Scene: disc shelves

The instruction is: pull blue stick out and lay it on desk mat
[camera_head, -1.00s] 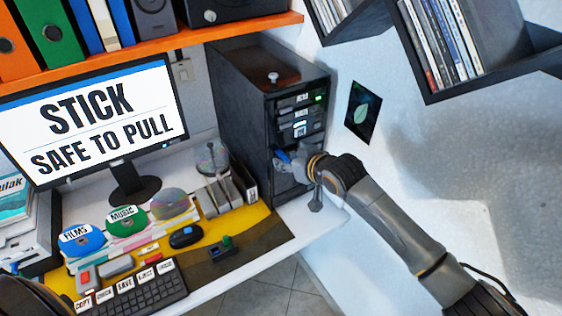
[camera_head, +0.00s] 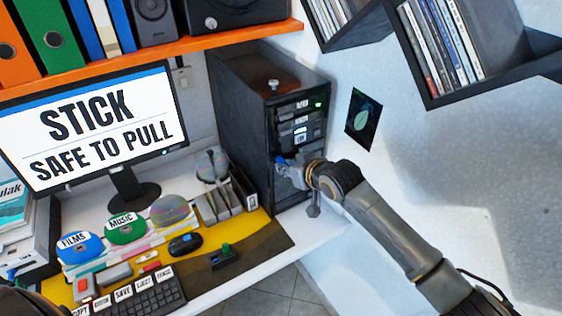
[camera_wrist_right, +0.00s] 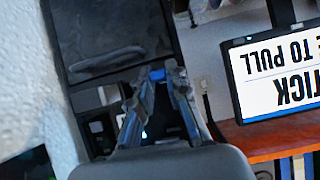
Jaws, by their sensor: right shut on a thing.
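The blue stick (camera_head: 281,161) shows as a small blue piece at the front of the black computer tower (camera_head: 238,115). My right gripper (camera_head: 283,164) is shut on it, beside the lower part of the tower's front. In the right wrist view the blue stick (camera_wrist_right: 157,74) sits between my fingertips (camera_wrist_right: 158,80), close to the dark tower front (camera_wrist_right: 110,35). I cannot tell how much of the stick is inside the tower. The desk mat (camera_head: 262,236), yellow and dark, lies in front of the tower. My left gripper is not in view.
The monitor (camera_head: 95,125) reads "STICK SAFE TO PULL". On the mat are a mouse (camera_head: 185,244), a small dark box with a green part (camera_head: 222,256) and a keyboard (camera_head: 130,297). A disc rack (camera_head: 225,205) stands by the tower. The mat's right part is bare.

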